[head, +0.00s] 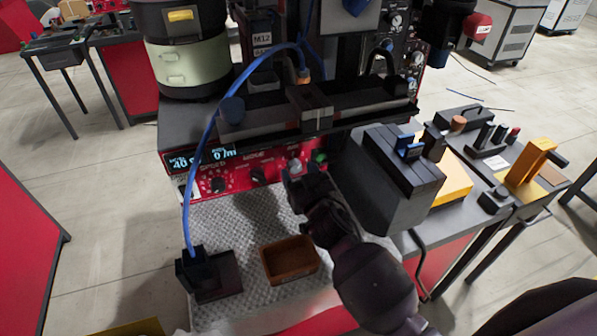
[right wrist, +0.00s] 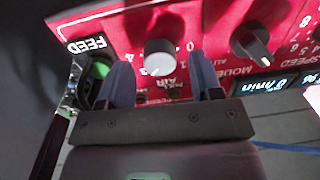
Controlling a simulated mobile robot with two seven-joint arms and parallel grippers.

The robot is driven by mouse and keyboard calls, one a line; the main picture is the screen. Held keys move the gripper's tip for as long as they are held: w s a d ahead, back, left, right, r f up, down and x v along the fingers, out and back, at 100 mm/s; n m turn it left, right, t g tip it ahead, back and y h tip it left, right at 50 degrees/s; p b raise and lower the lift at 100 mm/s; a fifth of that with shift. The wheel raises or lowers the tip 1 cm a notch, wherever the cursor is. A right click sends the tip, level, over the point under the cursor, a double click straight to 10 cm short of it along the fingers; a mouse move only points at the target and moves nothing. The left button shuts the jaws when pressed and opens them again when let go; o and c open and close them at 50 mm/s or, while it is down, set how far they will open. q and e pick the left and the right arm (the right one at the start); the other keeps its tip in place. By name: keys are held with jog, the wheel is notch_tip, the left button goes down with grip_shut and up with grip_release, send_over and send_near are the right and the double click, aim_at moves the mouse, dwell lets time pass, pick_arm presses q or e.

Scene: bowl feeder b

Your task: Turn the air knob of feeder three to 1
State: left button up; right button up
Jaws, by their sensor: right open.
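The air knob (right wrist: 160,57) is a pale round knob on the red control panel (right wrist: 120,32), beside the printed word AIR. In the head view the pale knob (head: 295,165) shows low on the panel's right part. Its pointer mark cannot be made out. My right gripper (right wrist: 162,75) is open, with one finger to each side of the knob and a gap on both sides. It also shows in the head view (head: 298,178), right in front of the panel. I cannot tell how far the fingertips reach around the knob. My left gripper is not in view.
A green button (right wrist: 101,69) sits close beside one finger, and a black pointer knob (right wrist: 252,45) is on the other side. Below the panel, a brown tray (head: 290,260) and a black block (head: 208,275) with a blue hose stand on the grey mat (head: 235,220).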

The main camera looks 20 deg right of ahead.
jog(key=shift+w, duration=0.3)
jog(key=c, duration=0.9)
